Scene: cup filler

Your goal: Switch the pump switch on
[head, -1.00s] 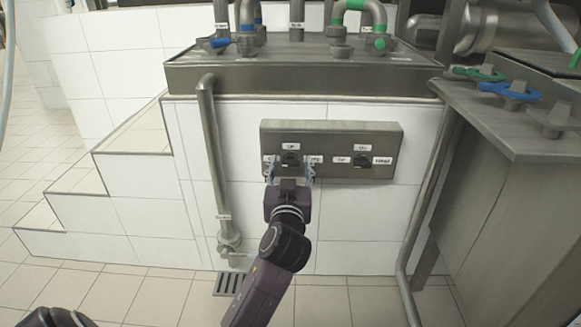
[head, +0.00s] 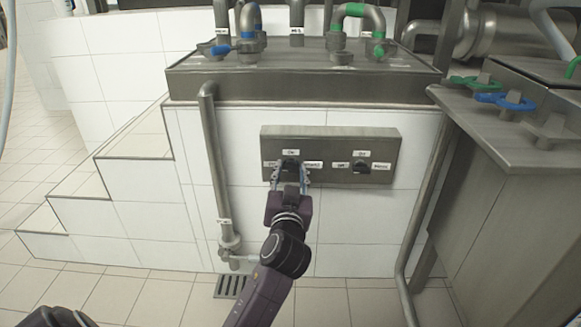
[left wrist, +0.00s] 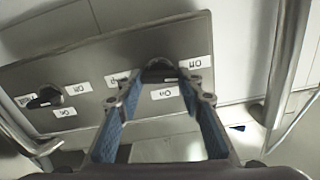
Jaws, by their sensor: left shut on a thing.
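A grey metal switch panel (head: 331,146) is mounted on the white tiled wall, with two black rotary knobs and small white labels around each. My left gripper (head: 290,176) is shut on the left knob (head: 290,164), with a blue-padded finger on either side. In the left wrist view the knob (left wrist: 158,70) shows between the fingertips, beside an "On" label. The fingers partly hide it, so its exact turn is unclear. The right knob (head: 362,167) is free. I cannot read which knob is the pump's. My right gripper is out of view.
A vertical pipe (head: 211,150) runs down the wall left of the panel to a floor drain (head: 231,286). Another pipe (head: 423,210) and a metal cabinet (head: 490,200) stand at the right. Tiled steps (head: 100,180) are at the left. A metal ledge with valves is above.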

